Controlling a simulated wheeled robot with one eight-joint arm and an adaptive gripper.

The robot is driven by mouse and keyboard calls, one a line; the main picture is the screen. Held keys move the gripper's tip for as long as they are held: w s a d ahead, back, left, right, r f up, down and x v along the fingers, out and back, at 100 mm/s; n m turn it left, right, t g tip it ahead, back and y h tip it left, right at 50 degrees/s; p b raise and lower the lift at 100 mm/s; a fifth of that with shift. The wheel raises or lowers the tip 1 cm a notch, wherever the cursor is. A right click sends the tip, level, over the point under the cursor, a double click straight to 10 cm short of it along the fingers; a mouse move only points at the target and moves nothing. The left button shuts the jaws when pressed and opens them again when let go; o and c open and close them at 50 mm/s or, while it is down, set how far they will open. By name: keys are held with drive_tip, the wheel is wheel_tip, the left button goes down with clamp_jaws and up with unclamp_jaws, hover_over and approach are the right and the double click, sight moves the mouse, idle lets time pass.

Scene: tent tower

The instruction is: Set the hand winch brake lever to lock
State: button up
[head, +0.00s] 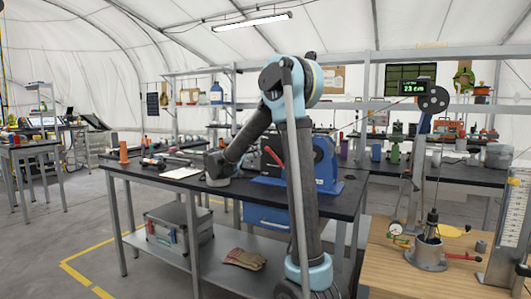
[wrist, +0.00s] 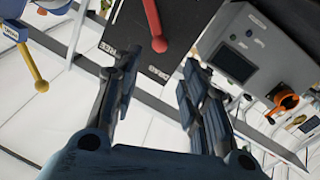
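In the wrist view, my gripper (wrist: 161,68) is open, with dark fingers on both sides of a clear gap. A red lever (wrist: 152,22) with a round end sits over a black plate (wrist: 122,22) with white lettering, just beyond the fingertips and roughly in line with the gap. The fingers do not visibly grip it. I cannot read the lettering well enough to tell the lever's setting. In the head view, a blue winch-like unit (head: 326,160) stands on the dark bench, with a red lever (head: 273,157) beside it. My arm partly covers the unit, and my fingertips cannot be made out there.
In the wrist view, a yellow lever (wrist: 41,84) is at left and a grey panel with an orange knob (wrist: 288,102) is at right. In the head view, an orange cone-like object (head: 123,151) stands on the dark bench (head: 150,175). A wooden table (head: 390,262) with apparatus is at right.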

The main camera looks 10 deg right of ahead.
sight(266, 148)
drive_tip(key=x, duration=1.1)
